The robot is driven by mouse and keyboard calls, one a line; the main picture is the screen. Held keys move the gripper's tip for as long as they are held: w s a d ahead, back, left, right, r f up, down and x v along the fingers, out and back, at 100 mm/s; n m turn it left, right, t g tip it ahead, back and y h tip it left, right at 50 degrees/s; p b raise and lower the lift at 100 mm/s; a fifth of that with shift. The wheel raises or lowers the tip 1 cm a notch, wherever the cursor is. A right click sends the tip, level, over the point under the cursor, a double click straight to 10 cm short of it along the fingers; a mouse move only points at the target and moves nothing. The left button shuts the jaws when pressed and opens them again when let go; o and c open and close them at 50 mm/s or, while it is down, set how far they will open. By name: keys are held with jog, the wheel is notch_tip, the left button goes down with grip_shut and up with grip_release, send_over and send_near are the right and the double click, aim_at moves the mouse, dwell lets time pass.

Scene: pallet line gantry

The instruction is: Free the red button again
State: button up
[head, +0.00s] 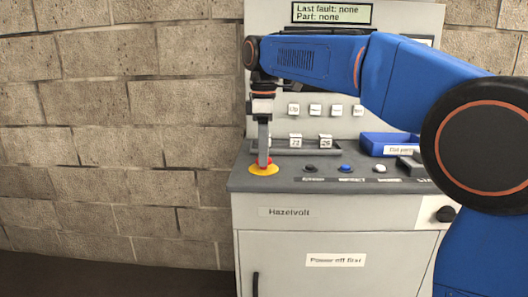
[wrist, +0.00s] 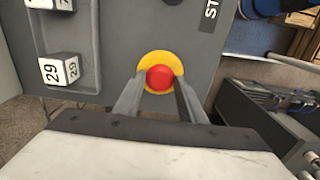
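The red button (wrist: 160,77) is a round cap on a yellow disc (wrist: 160,57), set in the grey console top. In the head view the yellow disc (head: 264,170) is at the console's left end, and the red cap is partly hidden by my fingers. My gripper (head: 264,163) points straight down over the button. In the wrist view my gripper (wrist: 162,82) has its two fingers apart, one on each side of the red cap. Thin gaps seem to show beside the cap; whether the fingers touch it I cannot tell.
A rack (wrist: 88,50) with white numbered cubes, including a 29 cube (wrist: 60,69), stands close beside the button. Further right on the console are small black, blue (head: 346,168) and white buttons and a blue bin (head: 375,143). The panel display (head: 331,13) reads "Last fault: none".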

grip_shut()
jog(key=shift+r, duration=0.65)
jog(key=o, duration=0.6)
grip_release()
notch_tip(320, 180, up, 12)
